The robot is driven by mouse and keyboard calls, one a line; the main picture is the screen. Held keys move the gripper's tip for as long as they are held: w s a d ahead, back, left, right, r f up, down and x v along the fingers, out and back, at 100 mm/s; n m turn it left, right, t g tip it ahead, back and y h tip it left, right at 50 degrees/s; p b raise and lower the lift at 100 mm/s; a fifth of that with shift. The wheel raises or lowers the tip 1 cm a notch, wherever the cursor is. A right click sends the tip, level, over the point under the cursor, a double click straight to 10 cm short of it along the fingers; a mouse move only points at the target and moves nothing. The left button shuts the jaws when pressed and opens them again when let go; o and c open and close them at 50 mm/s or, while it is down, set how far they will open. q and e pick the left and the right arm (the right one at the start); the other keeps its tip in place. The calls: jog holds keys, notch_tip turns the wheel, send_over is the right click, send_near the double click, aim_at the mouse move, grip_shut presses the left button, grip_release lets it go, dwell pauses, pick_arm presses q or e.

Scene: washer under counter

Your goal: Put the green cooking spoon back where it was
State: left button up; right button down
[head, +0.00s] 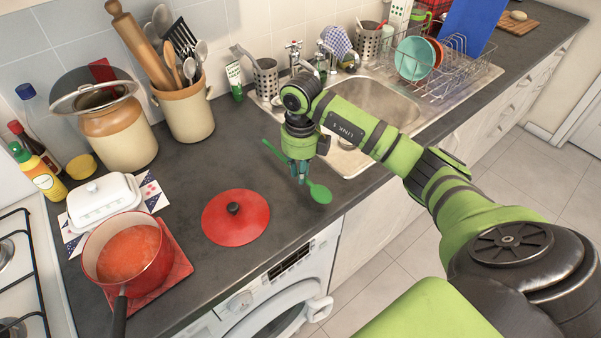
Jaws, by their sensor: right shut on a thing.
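The green cooking spoon (319,193) is at the counter's front, left of the sink, with its bowl toward the front edge and its handle running back to the left. My right gripper (301,175) is shut on the spoon's handle from above. I cannot tell whether the spoon touches the counter (190,240) or is held just above it. My left gripper is not in view.
A red lid (236,217) lies left of the spoon. A red pot (128,252) with orange-red contents stands further left. A utensil crock (186,108) stands at the back. The sink (375,105) and dish rack (440,62) are to the right. The washer (270,300) is below.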

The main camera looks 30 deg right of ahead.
notch_tip(320, 180, down, 2)
jog(key=shift+f+p, duration=0.1)
jog(key=shift+p, duration=0.25)
jog(key=shift+f, duration=0.15)
jog(key=shift+f, duration=0.1)
jog(key=c, duration=1.6)
grip_release()
jog(key=shift+f, duration=0.1)
jog(key=o, duration=0.4)
jog(key=shift+r, duration=0.2)
notch_tip(320, 180, up, 12)
jog(key=b, duration=0.3)
jog(key=shift+s+d, duration=0.1)
